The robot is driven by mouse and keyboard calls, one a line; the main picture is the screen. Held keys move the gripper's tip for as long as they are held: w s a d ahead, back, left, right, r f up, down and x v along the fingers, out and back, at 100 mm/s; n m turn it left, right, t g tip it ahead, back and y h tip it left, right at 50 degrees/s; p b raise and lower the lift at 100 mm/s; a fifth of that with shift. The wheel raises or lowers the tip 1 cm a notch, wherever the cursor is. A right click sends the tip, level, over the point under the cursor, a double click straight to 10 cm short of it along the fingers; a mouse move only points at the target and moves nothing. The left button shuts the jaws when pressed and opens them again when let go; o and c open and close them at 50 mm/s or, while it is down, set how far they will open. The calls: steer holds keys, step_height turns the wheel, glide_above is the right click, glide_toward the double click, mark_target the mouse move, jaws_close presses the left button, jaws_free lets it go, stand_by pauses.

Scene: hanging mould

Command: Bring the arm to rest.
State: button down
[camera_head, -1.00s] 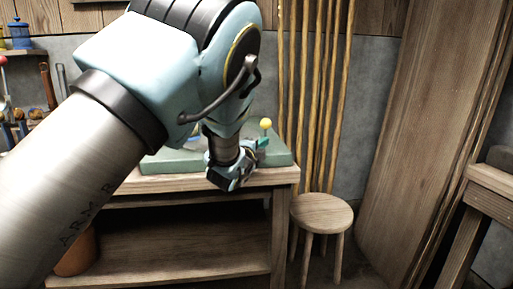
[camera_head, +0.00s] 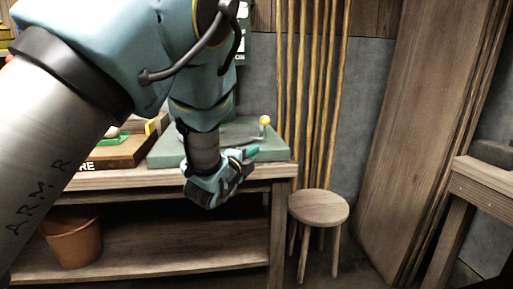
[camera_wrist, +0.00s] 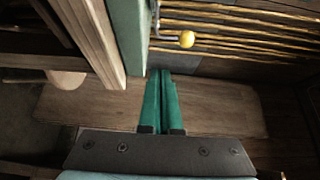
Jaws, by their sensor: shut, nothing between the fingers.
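My gripper shows in the wrist view (camera_wrist: 161,75) with its two green fingers shut together and nothing between them. In the head view my gripper (camera_head: 252,151) is at the front right part of the workbench, its green fingertips pointing right and slightly up. My arm crosses the upper left of the head view and hides part of the bench and the wall. A green slab (camera_head: 166,154) lies on the bench behind my gripper. A yellow ball knob (camera_head: 265,120) on a thin metal lever stands at the slab, just beyond my fingertips; it also shows in the wrist view (camera_wrist: 187,39).
The workbench (camera_head: 120,181) has a lower shelf with a terracotta pot (camera_head: 73,243). A round wooden stool (camera_head: 319,207) stands right of it. Long poles (camera_head: 314,90) and tall boards (camera_head: 425,110) lean on the wall. Another wooden bench (camera_head: 486,178) edges the right side.

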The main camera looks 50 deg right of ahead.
steer(key=w+a+f+n+t+y, duration=0.2)
steer(key=w+a+f+n+y, duration=0.3)
steer(key=w+a, duration=0.55)
steer(key=w+a+n+t+y, duration=0.3)
steer(key=w+a+n, duration=0.55)
steer(key=a, duration=0.25)
steer(key=w+a+f+n+g+y, duration=0.15)
steer(key=a+n+y, duration=0.3)
steer(key=a, duration=0.85)
steer(key=a+f+n+g+y, duration=0.25)
steer(key=a+n, duration=0.35)
steer(key=a, duration=0.7)
steer(key=s+a+n+g+y+p, duration=0.15)
steer(key=s+a+n+g, duration=0.25)
steer(key=s+a+n, duration=0.65)
steer(key=a+r+m+p, duration=0.1)
steer(key=a+r+p, duration=0.1)
steer(key=r+p, duration=1)
steer(key=a+r+m+p, duration=0.1)
steer(key=a+r+p, duration=0.1)
steer(key=r+p, duration=1)
steer(key=shift+s+r+y, duration=0.25)
steer(key=shift+r+y, duration=0.1)
steer(key=shift+r, duration=0.3)
